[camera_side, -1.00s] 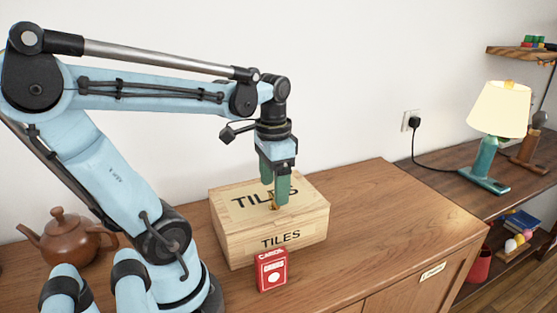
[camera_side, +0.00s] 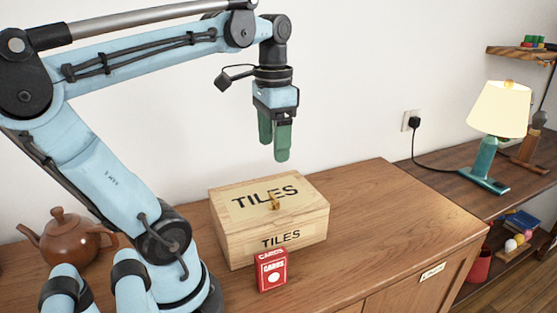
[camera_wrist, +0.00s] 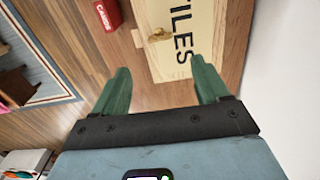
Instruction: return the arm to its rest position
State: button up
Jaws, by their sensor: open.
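My gripper (camera_side: 273,150) has green fingers and hangs pointing down in the side view, in the air above the tile box. It is open and empty, with both fingers spread in the wrist view (camera_wrist: 160,85). The wooden box (camera_side: 276,242) marked TILES stands on the cabinet top with its lid on. A small brass-coloured knob (camera_side: 274,200) sits on the lid, clear of the fingers. In the wrist view the lid (camera_wrist: 195,25) and knob (camera_wrist: 160,35) lie beyond the fingertips.
A red card box (camera_side: 271,271) stands against the tile box's front; it also shows in the wrist view (camera_wrist: 108,14). A brown teapot (camera_side: 67,238) is at left. A teal lamp (camera_side: 490,140) stands on the lower shelf at right. The cabinet top right of the box is clear.

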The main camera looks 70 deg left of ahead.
jog(key=w+d+f+t, duration=0.5)
jog(key=d+f+t, duration=0.2)
jog(key=d+f, duration=0.3)
jog(key=shift+w+f, duration=0.2)
jog(key=shift+w, duration=0.2)
jog(key=shift+d, duration=0.1)
